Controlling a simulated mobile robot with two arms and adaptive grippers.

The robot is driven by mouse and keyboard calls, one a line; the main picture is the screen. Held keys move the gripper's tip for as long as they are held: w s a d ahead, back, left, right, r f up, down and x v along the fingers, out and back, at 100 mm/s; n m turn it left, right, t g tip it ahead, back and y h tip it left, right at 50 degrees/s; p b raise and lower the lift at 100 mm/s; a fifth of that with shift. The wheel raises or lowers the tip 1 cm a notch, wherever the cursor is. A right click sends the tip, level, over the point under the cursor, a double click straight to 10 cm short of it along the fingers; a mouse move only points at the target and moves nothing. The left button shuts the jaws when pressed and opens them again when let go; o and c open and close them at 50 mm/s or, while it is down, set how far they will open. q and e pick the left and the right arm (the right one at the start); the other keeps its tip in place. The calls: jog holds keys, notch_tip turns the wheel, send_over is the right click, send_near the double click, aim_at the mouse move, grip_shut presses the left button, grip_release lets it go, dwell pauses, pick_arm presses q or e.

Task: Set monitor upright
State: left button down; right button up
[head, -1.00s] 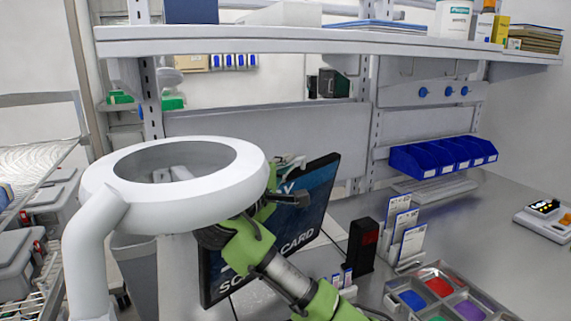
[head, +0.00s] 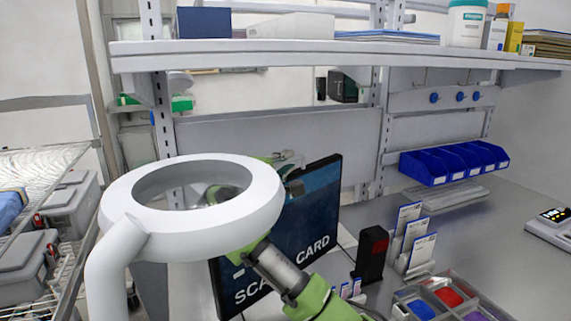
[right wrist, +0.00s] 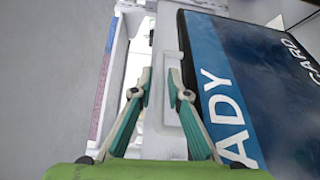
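The monitor (head: 320,205) is a dark blue panel with white "SCAN CARD" lettering, behind the white ring in the head view. Its top and text slope up to the right. Its left part is hidden by the ring and my right arm. In the right wrist view the screen (right wrist: 245,75) shows at the right, its lettering turned steeply. My right gripper (right wrist: 160,90) is beside the screen's edge, its two teal fingers apart with a white part between and beyond them. I cannot tell whether they touch it. In the head view the ring mostly hides this gripper. My left gripper is not in view.
A white ring on a post (head: 125,215) stands close in front. A black device (head: 371,254), card holders (head: 418,240) and a tray of coloured parts (head: 450,290) are right of the monitor. A shelf (head: 330,50) spans above. Blue bins (head: 450,163) hang at the back right.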

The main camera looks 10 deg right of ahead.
jog(key=shift+s+a+f, duration=0.1)
jog(key=shift+s+a, duration=0.1)
jog(key=shift+a, duration=0.1)
jog(key=v, duration=1.1)
jog(key=shift+s, duration=0.3)
